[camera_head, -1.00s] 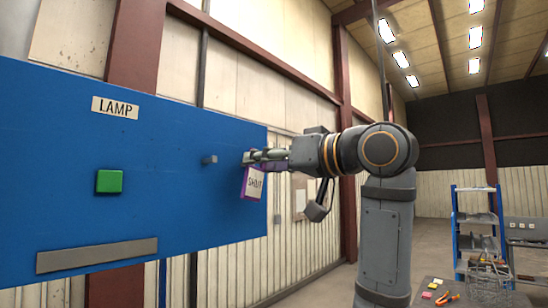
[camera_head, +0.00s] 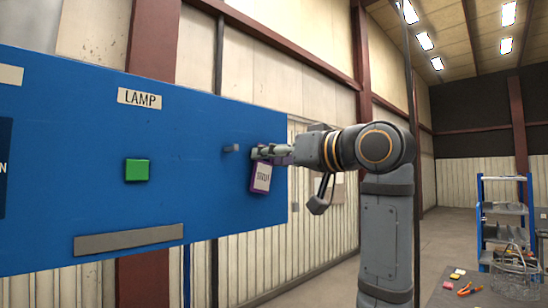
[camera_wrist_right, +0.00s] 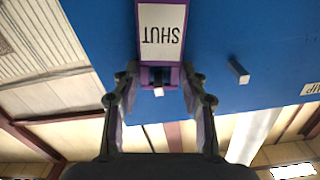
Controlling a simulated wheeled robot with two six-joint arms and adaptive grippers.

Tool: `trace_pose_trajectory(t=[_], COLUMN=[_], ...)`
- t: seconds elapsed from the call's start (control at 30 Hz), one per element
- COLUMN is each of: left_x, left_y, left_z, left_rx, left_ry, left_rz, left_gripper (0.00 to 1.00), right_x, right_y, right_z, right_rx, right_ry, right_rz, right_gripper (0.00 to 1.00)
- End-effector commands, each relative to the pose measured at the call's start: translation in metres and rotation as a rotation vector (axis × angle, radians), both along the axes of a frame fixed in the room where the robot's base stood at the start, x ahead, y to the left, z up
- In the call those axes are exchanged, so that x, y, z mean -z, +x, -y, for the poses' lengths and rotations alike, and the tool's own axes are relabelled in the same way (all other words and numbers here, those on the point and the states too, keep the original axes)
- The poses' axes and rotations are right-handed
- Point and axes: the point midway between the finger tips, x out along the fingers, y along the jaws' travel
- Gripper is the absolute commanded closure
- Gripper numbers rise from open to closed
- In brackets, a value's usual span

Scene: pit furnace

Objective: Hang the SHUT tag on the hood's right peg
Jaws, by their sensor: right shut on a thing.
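The SHUT tag (camera_head: 261,178) is a purple-framed plate with a white label, hanging below my right gripper (camera_head: 262,152) before the right end of the blue hood panel (camera_head: 200,185). My right gripper (camera_wrist_right: 160,88) is shut on the tag's top part. In the right wrist view the tag (camera_wrist_right: 162,30) appears upside down. A grey peg (camera_head: 231,148) stands out of the panel left of the tag, apart from it; it also shows in the wrist view (camera_wrist_right: 238,72). A small pale block end (camera_wrist_right: 158,91) shows at the tag's dark top opening; whether it passes through, I cannot tell. My left gripper is out of view.
The panel carries a LAMP label (camera_head: 139,98), a green button (camera_head: 137,170) and a grey strip (camera_head: 128,240). A blue shelf rack (camera_head: 503,215) and a wire basket (camera_head: 515,262) stand at far right. The floor between panel and rack looks clear.

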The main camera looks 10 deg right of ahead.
Motion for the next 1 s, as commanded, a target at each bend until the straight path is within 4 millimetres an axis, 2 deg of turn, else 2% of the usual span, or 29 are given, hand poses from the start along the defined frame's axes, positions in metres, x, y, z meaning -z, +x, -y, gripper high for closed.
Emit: trace_pose_trajectory(t=[0.3,0.33,0.5,0.83,1.0], left_x=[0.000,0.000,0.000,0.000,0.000], left_y=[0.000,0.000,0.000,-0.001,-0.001], left_z=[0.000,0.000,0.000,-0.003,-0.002], left_rx=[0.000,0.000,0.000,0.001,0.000], left_ry=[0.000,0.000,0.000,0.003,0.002], left_rz=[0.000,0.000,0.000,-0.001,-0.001], left_gripper=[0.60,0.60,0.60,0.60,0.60], right_x=[0.000,0.000,0.000,0.000,-0.001], right_y=[0.000,0.000,0.000,-0.001,-0.023], right_z=[0.000,0.000,0.000,0.001,0.015], right_rx=[0.000,0.000,0.000,0.001,0.005], right_ry=[0.000,0.000,0.000,0.000,-0.001], right_rz=[0.000,0.000,0.000,0.000,0.004], right_gripper=[0.79,0.55,0.32,0.31,0.31])
